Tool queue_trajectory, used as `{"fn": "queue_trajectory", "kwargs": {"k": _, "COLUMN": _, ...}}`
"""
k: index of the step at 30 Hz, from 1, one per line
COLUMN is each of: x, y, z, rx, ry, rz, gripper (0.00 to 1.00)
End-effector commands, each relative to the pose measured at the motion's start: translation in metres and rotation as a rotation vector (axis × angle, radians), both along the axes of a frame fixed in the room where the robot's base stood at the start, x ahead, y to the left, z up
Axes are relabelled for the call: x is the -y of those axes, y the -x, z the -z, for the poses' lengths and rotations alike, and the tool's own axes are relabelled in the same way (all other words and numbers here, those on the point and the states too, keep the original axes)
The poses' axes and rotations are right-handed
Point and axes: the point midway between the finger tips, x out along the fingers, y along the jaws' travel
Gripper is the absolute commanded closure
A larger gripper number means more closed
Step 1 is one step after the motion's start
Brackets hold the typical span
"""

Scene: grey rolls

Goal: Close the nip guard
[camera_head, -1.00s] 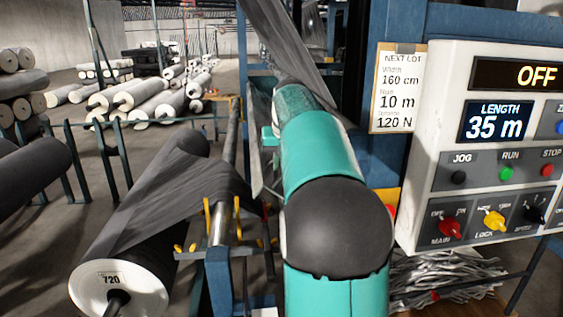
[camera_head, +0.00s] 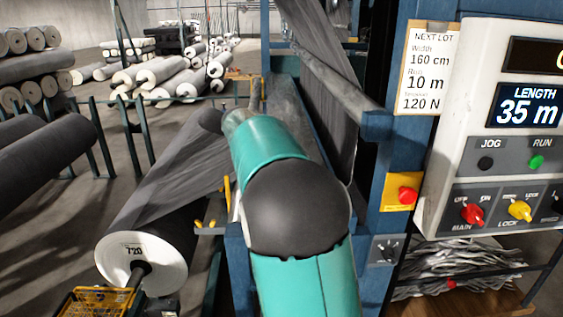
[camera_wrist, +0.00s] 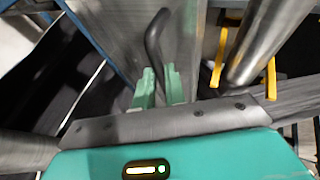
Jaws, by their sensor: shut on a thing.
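In the wrist view, the green fingers of my gripper (camera_wrist: 159,86) are shut on the lower end of a dark bent handle (camera_wrist: 154,38). The handle stands against a grey panel (camera_wrist: 185,50), which looks like the nip guard. In the head view, a grey see-through panel (camera_head: 288,108) shows behind my arm, below the slanting roller. My arm hides the gripper and handle there. I cannot tell from this view how far the guard stands from its closed position.
A large fabric roll (camera_head: 145,258) lies left of my arm, its dark web running up to the machine. The control panel (camera_head: 495,150) and a red button on a yellow plate (camera_head: 404,194) are at right. A metal bar (camera_wrist: 262,45) and yellow prongs are close right of the gripper.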

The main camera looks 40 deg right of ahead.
Motion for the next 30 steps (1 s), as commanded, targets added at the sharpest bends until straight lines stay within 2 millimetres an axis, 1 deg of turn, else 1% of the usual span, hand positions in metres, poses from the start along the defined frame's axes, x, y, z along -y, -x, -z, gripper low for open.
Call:
{"fn": "queue_trajectory", "kwargs": {"k": 1, "x": -0.002, "y": -0.001, "z": 0.004, "rx": -0.001, "ry": -0.002, "rz": -0.002, "gripper": 1.00}}
{"fn": "queue_trajectory", "kwargs": {"k": 6, "x": -0.005, "y": -0.003, "z": 0.011, "rx": 0.000, "ry": -0.004, "rz": -0.003, "gripper": 1.00}}
{"fn": "queue_trajectory", "kwargs": {"k": 19, "x": -0.009, "y": -0.004, "z": 0.017, "rx": -0.005, "ry": -0.012, "rz": -0.006, "gripper": 1.00}}
{"fn": "queue_trajectory", "kwargs": {"k": 20, "x": -0.009, "y": -0.004, "z": 0.018, "rx": -0.005, "ry": -0.012, "rz": -0.006, "gripper": 0.82}}
{"fn": "queue_trajectory", "kwargs": {"k": 22, "x": -0.009, "y": -0.004, "z": 0.018, "rx": -0.005, "ry": -0.012, "rz": -0.006, "gripper": 0.68}}
{"fn": "queue_trajectory", "kwargs": {"k": 23, "x": -0.008, "y": -0.004, "z": 0.018, "rx": -0.005, "ry": -0.012, "rz": -0.006, "gripper": 0.66}}
{"fn": "queue_trajectory", "kwargs": {"k": 30, "x": -0.006, "y": -0.003, "z": 0.014, "rx": -0.002, "ry": -0.006, "rz": -0.003, "gripper": 0.66}}
